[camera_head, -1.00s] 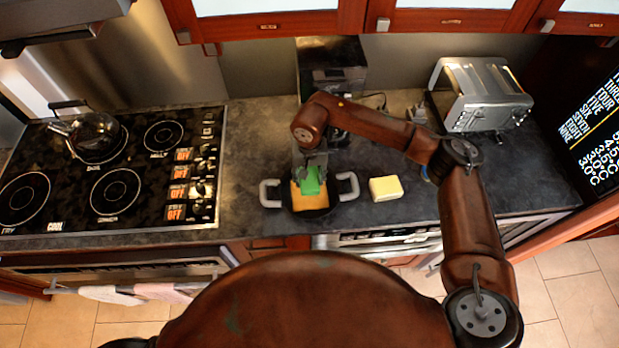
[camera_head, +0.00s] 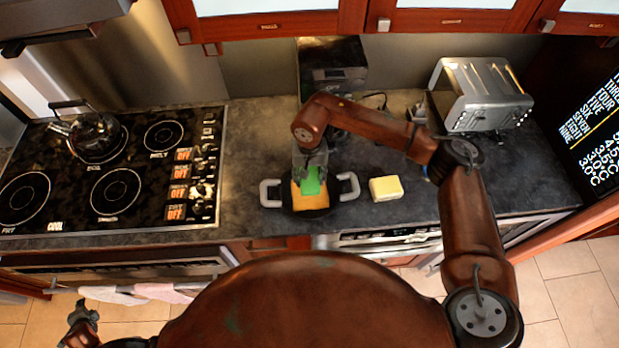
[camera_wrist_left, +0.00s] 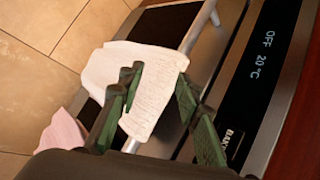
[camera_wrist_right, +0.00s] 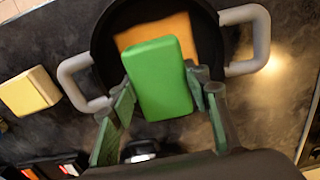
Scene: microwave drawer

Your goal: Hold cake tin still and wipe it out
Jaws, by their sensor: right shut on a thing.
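The cake tin (camera_head: 331,206) is a dark round pan with two grey loop handles, on the counter in front of the right arm. An orange square patch (camera_head: 299,201) lies inside it; I cannot tell what it is. My right gripper (camera_head: 311,168) is shut on a green block, perhaps a sponge (camera_head: 311,182), over the tin. The right wrist view shows this green block (camera_wrist_right: 158,80) between the fingers, in front of the orange patch. My left gripper (camera_head: 80,312) is low at the left, away from the tin. Its fingers (camera_wrist_left: 155,95) are spread, with a white towel in view behind them.
A pale yellow block (camera_head: 386,188) lies right of the tin. The stove (camera_head: 112,170) with a kettle (camera_head: 92,135) is at left, a toaster (camera_head: 484,95) at back right. White and pink towels (camera_head: 165,292) hang on the oven rail. Counter left of the tin is clear.

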